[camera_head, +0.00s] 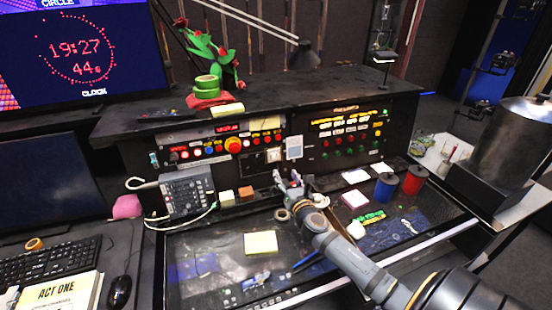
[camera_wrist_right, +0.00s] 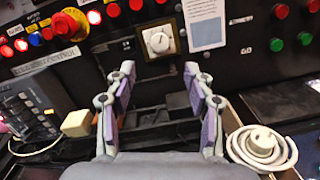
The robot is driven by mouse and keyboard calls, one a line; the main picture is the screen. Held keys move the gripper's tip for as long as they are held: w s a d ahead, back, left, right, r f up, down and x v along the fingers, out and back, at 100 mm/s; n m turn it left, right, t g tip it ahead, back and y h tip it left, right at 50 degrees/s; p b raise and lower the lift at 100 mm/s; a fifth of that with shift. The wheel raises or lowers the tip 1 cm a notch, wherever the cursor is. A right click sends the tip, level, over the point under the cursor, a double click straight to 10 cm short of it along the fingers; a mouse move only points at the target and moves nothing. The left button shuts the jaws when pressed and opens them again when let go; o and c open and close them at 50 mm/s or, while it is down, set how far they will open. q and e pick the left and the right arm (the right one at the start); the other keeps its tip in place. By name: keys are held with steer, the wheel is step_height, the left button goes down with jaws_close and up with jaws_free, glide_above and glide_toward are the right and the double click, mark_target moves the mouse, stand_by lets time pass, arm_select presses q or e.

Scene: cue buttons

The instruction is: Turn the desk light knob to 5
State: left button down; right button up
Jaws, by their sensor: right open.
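A white round knob on a square plate (camera_wrist_right: 158,41), which looks like the desk light knob, is set in the black panel at the top middle of the right wrist view. It also shows small in the head view (camera_head: 274,155). Its number marks are too small to read. My right gripper (camera_wrist_right: 159,74) is open and empty, with its two purple-padded fingers apart below the knob and not touching it. In the head view the right gripper (camera_head: 288,182) is in front of the panel, just under the knob. My left gripper is not in view.
A red emergency button (camera_wrist_right: 70,24) and lit buttons lie left of the knob; a white label (camera_wrist_right: 204,24) is right of it. A white cable coil (camera_wrist_right: 262,150) is by the right finger. A grey mixer box (camera_head: 187,191) and a yellow note (camera_head: 260,242) are on the desk.

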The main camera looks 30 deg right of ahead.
mark_target(276, 157)
steer(key=x, duration=0.2)
steer(key=p+x, duration=0.1)
steer(key=x, duration=0.2)
steer(key=shift+r, duration=0.25)
steer(key=x, duration=0.4)
steer(key=shift+w+f, duration=0.2)
steer(key=shift+f, duration=0.15)
steer(key=shift+w+r, duration=0.1)
steer(key=shift+w, duration=0.1)
steer(key=shift+c, duration=0.8)
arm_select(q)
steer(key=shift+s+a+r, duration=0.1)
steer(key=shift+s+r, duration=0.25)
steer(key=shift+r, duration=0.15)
arm_select(e)
jaws_close()
